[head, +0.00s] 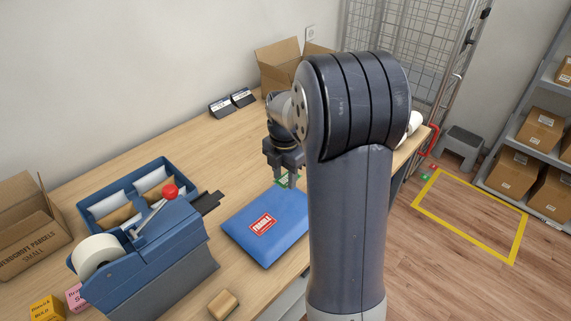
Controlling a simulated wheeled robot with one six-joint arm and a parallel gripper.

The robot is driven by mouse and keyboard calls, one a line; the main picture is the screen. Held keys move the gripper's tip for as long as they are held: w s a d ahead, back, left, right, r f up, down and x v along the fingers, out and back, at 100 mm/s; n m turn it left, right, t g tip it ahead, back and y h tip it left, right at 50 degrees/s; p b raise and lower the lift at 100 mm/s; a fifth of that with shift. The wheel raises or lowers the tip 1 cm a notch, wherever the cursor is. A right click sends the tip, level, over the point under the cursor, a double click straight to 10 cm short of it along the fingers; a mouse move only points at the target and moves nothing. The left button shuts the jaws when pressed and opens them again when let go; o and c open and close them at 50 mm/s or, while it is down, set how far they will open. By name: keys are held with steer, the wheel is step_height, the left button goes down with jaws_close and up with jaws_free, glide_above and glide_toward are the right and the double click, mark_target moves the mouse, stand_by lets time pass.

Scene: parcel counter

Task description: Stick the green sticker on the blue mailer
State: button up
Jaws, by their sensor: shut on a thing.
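The blue mailer (277,235) lies flat on the wooden counter in the middle of the head view, with a red "FRAGILE" label (262,223) on it. My gripper (284,181) points down at the mailer's far edge. It is shut on the green sticker (282,180), which shows between and just below the fingertips. I cannot tell whether the sticker touches the mailer or is a little above it. My arm hides the mailer's right side.
A blue dispenser with a white roll (97,254) and a red-knobbed lever (170,191) stands left of the mailer. A tan block (223,304) lies in front. Open cardboard boxes stand at the far back (284,65) and left (28,228).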

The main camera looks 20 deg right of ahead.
mark_target(284, 182)
steer(key=shift+s+a+f, duration=0.1)
steer(key=shift+a+f, duration=0.1)
steer(key=shift+f, duration=0.25)
step_height(284, 182, down, 9)
steer(key=b, duration=0.6)
steer(key=shift+r+b, duration=0.2)
steer(key=shift+b, duration=0.15)
steer(key=o, duration=0.7)
steer(key=shift+d, duration=0.1)
steer(key=shift+r, duration=0.15)
steer(key=shift+r+p, duration=2.2)
steer(key=shift+r, duration=0.45)
steer(key=shift+r, duration=0.1)
